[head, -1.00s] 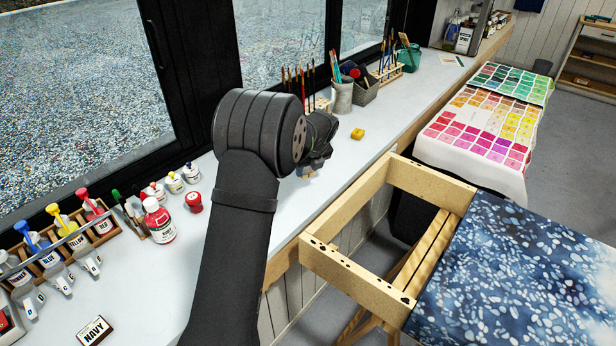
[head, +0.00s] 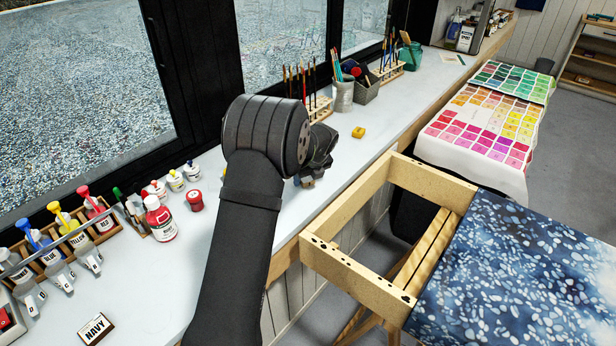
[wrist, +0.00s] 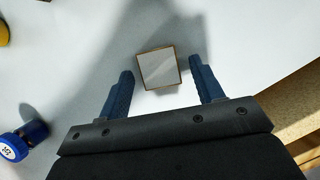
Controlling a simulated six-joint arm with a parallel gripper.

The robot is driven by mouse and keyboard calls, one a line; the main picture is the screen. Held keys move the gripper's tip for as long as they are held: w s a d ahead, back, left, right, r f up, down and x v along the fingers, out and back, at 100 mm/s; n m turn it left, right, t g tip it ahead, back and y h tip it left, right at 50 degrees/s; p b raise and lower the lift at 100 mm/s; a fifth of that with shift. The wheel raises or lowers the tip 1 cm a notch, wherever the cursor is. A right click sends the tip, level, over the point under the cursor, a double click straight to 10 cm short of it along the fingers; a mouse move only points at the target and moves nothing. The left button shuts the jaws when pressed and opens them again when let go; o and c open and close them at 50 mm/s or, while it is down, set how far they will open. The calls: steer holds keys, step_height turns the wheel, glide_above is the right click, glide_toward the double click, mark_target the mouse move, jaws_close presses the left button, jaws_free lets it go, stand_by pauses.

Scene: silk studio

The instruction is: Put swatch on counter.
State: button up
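My gripper (wrist: 164,82) is open in the wrist view, with its two blue fingers spread apart. A small square piece with a grey face and brown edges (wrist: 158,68), perhaps the swatch, lies between and just past the fingertips. There is a gap on both sides, so the fingers do not touch it. The piece is over the pale counter (wrist: 240,45); its exact height is hard to tell.
Bottles in a rack (head: 75,240) and a NAVY block (head: 95,328) are at left. A wooden frame with blue fabric (head: 520,270) borders the counter's right edge.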

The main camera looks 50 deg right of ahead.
mark_target(308, 180)
steer(key=shift+r, duration=0.15)
steer(key=v, duration=1.2)
steer(key=x, duration=1.2)
steer(key=shift+w+f, duration=0.1)
steer(key=shift+f, duration=0.2)
step_height(308, 180, up, 3)
steer(key=shift+f, duration=0.1)
steer(key=shift+r, duration=0.7)
